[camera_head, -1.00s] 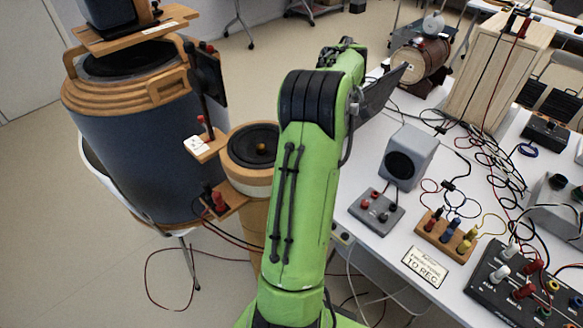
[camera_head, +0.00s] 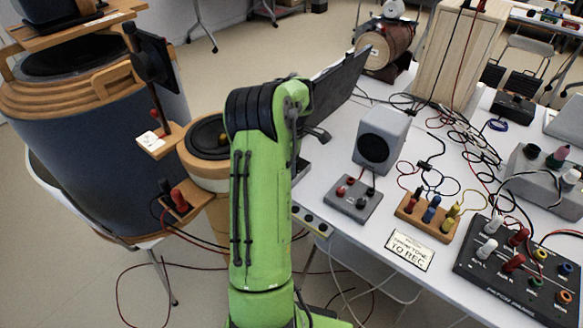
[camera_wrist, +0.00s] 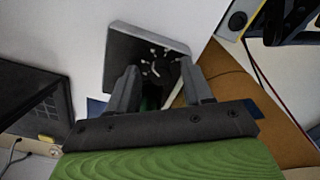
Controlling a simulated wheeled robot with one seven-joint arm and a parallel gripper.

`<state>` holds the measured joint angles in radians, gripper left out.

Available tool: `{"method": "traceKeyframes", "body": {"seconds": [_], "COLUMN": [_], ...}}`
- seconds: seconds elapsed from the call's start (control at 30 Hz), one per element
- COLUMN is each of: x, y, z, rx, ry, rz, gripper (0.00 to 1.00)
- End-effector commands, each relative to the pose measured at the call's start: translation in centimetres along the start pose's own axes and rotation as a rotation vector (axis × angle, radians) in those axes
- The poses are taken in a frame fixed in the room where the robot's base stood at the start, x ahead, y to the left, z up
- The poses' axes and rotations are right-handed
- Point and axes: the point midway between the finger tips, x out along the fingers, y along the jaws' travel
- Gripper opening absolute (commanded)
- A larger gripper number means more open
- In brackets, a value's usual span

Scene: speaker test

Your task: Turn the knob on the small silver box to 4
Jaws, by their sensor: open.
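The small silver box (camera_wrist: 118,50) shows in the wrist view, with pale edges and a dark face. Its round dark knob (camera_wrist: 160,68) sits among white dial marks. The numbers are too small to read, so I cannot tell the setting. My gripper (camera_wrist: 159,70) is open, with its two grey fingers pointing at the box face, one on each side of the knob. I cannot tell whether they touch it. In the head view my green arm covers most of the gripper and the box area.
A dark laptop-like screen (camera_head: 338,92) stands close beyond my arm. A grey speaker (camera_head: 382,142), a grey button box (camera_head: 352,198), a wooden terminal block (camera_head: 428,216) and loose cables occupy the white table. A large blue drum (camera_head: 85,150) stands left.

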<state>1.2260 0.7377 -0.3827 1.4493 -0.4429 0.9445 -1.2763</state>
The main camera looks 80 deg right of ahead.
Motion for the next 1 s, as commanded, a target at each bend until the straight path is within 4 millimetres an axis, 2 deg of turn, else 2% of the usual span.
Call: {"method": "traceKeyframes", "body": {"seconds": [0.27, 0.6, 0.73, 1.0], "x": [0.22, 0.20, 0.07, 0.01], "y": [0.01, 0.00, -0.02, -0.08], "z": [0.00, 0.00, -0.01, 0.01], "rx": [0.000, 0.000, 0.027, 0.268], "ry": [0.000, 0.000, 0.000, 0.000], "rz": [0.001, 0.000, -0.001, -0.001], "gripper": [0.50, 0.00, 0.00, 0.00]}}
